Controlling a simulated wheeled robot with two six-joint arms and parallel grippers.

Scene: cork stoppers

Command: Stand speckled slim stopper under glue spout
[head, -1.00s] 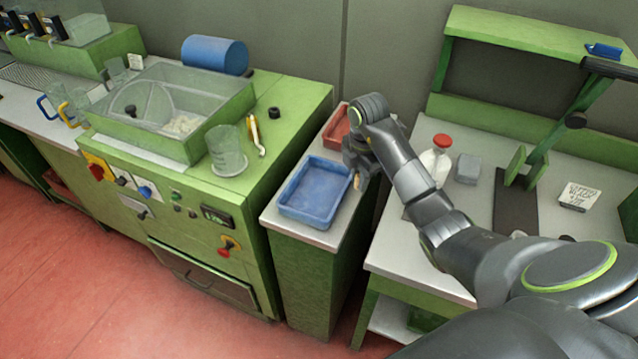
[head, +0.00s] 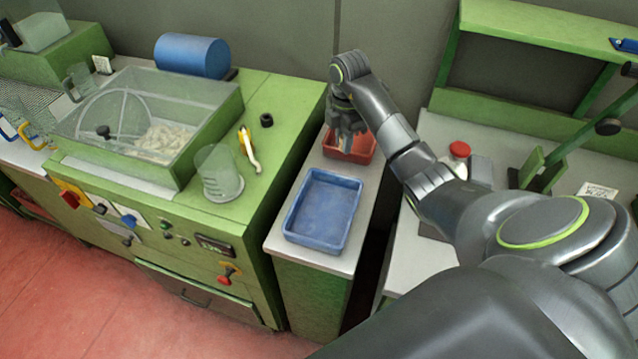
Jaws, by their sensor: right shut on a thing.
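My right gripper (head: 348,138) is over the red tray (head: 362,150) at the back of the narrow counter, pointing down. It is shut on a small stopper, which its fingers mostly hide; I cannot tell whether it is speckled or slim. The tray's inside is largely covered by the gripper. No glue spout can be made out clearly; a green stand with a dark arm (head: 608,127) is cut off at the right edge. My left gripper is not in view.
An empty blue tray (head: 325,208) lies in front of the red one. To the left, a green machine has a clear bin of pale pieces (head: 165,140), a glass beaker (head: 218,172) and a blue cylinder (head: 192,55). A red-capped bottle (head: 459,150) stands on the right bench.

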